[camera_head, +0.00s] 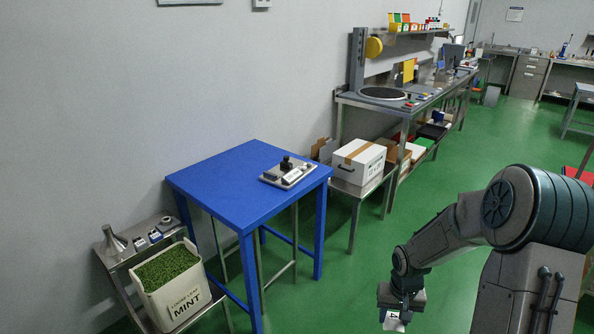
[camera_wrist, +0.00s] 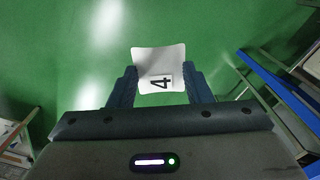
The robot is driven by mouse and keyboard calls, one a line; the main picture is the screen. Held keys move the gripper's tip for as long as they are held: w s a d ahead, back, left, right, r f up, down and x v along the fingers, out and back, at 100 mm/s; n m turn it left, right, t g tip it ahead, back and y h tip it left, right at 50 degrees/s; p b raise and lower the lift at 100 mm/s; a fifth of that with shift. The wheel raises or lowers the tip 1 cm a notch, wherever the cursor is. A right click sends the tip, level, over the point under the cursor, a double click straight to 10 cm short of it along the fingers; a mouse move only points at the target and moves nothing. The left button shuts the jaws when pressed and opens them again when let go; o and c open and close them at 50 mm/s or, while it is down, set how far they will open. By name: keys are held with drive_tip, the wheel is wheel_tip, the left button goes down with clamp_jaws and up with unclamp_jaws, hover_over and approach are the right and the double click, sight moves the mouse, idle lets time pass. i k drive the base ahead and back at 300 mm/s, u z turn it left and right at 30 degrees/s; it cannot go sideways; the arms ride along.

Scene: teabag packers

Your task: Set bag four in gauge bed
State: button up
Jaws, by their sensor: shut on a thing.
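My gripper (camera_head: 399,308) is shut on a white bag marked 4 (camera_head: 393,322), held over the green floor at the lower right of the head view. In the wrist view the bag (camera_wrist: 158,66) sits between the two dark fingers of my gripper (camera_wrist: 160,84), its number turned sideways. A grey metal fixture (camera_head: 288,173), which looks like the gauge bed, stands on the blue table (camera_head: 225,185). A black knob rises from its back. My gripper is well apart from it, to the right and nearer. The fixture's inner detail is too small to tell.
A bin of green leaves marked MINT (camera_head: 178,306) stands on a low rack at the lower left. A white box (camera_head: 358,160) sits on a low steel table right of the blue table. Open green floor (camera_head: 335,275) lies between my arm and the blue table.

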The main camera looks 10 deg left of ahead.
sight(277, 173)
drive_tip(key=z, duration=0.45)
drive_tip(key=i, duration=1.2)
drive_tip(key=u, duration=0.5)
drive_tip(key=i, duration=0.7)
drive_tip(key=u, duration=0.85)
